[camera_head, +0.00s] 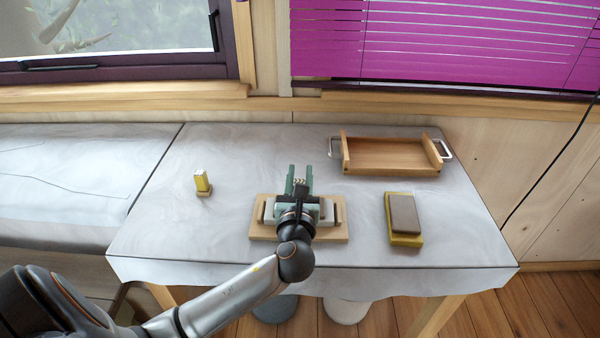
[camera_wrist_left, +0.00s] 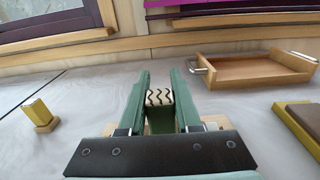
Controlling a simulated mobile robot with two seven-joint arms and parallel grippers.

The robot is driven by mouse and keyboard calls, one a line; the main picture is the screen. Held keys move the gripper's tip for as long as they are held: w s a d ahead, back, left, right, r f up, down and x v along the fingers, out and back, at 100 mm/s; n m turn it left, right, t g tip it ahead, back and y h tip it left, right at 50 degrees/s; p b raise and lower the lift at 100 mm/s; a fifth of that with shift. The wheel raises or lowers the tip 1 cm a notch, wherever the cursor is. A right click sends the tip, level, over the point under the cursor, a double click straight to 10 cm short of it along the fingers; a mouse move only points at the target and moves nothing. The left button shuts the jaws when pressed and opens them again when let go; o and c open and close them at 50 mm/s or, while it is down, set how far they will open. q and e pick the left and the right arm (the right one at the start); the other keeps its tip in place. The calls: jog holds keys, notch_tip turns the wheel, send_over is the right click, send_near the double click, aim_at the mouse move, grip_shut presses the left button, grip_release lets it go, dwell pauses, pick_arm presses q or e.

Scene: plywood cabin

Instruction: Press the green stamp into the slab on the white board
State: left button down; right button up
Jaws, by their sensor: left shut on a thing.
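My left gripper (camera_head: 299,172) points away from me, over the table's middle. Its green fingers also show in the left wrist view (camera_wrist_left: 159,82). They are shut on the green stamp (camera_wrist_left: 160,120), whose pale face with dark zigzag lines points forward and up. A wooden stand (camera_head: 335,237) lies below and behind the gripper, with pale white pieces (camera_head: 328,211) showing on either side; its middle is hidden by my wrist. A grey-brown slab (camera_head: 403,214) lies on a yellow board (camera_head: 405,240) to the right. I cannot make out a white board with a slab. My right gripper is not in view.
A yellow stamp-like block (camera_head: 201,181) stands on a small wooden base at left. A wooden tray (camera_head: 392,157) with metal handles is at back right. The pale table (camera_head: 220,240) is clear between these things. A window and purple blind are behind.

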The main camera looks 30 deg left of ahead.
pick_arm(q)
notch_tip(320, 180, up, 6)
jog(key=p, duration=0.4)
jog(key=shift+r, duration=0.25)
dwell(0.6)
